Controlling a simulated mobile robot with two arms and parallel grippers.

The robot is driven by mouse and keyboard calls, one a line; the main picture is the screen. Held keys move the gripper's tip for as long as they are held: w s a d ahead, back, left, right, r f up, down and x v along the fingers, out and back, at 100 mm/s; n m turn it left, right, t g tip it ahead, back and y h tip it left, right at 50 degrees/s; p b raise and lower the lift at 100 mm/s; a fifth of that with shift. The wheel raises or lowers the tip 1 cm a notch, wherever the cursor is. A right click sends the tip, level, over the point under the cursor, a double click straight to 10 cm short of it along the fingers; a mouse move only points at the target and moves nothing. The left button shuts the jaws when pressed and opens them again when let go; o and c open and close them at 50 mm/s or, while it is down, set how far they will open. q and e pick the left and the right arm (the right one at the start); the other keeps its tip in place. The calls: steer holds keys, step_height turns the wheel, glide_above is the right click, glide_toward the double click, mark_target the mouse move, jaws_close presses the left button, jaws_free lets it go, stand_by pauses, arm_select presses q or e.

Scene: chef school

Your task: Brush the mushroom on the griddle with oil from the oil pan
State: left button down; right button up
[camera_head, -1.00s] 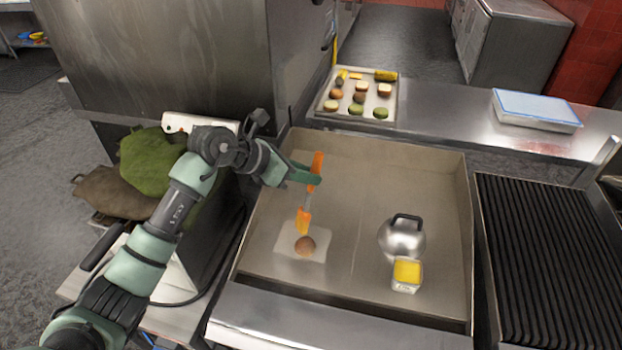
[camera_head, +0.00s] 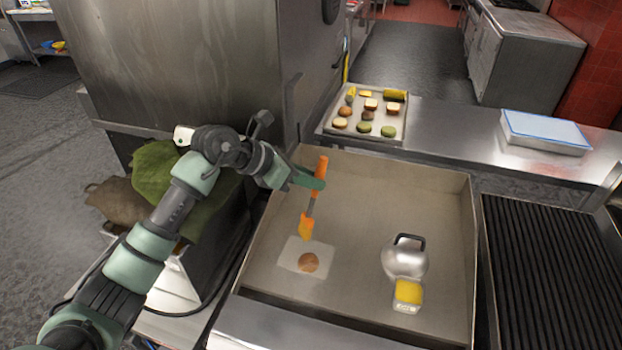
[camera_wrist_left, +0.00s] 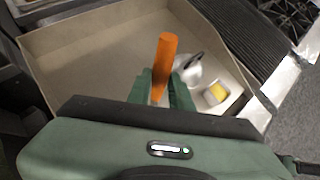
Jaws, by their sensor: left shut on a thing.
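My left gripper (camera_head: 313,181) is shut on an orange-handled brush (camera_head: 321,167) and holds it over the griddle (camera_head: 362,185). The brush's orange head (camera_head: 306,228) points down, just behind the brown mushroom (camera_head: 308,262) in the head view; I cannot tell whether they touch. The mushroom lies on a pale square sheet (camera_head: 290,258) on the griddle. A small pan with yellow content (camera_head: 408,292), likely the oil pan, stands at the front right of the griddle. In the left wrist view the brush handle (camera_wrist_left: 167,50) stands up between the green fingers. My right gripper is not in view.
A round metal dome with a black handle (camera_head: 405,262) stands behind the yellow pan. A tray of vegetables and buns (camera_head: 389,133) and a blue-lidded container (camera_head: 545,132) sit on the back counter. A ribbed grill (camera_head: 550,260) is at right. The griddle's middle is clear.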

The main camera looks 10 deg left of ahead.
mark_target(318, 169)
arm_select(q)
step_height(318, 169, up, 4)
steer(key=shift+f+p, duration=0.25)
steer(key=shift+p, duration=0.6)
step_height(318, 169, up, 4)
steer(key=shift+r+p, duration=0.25)
steer(key=shift+p, duration=0.8)
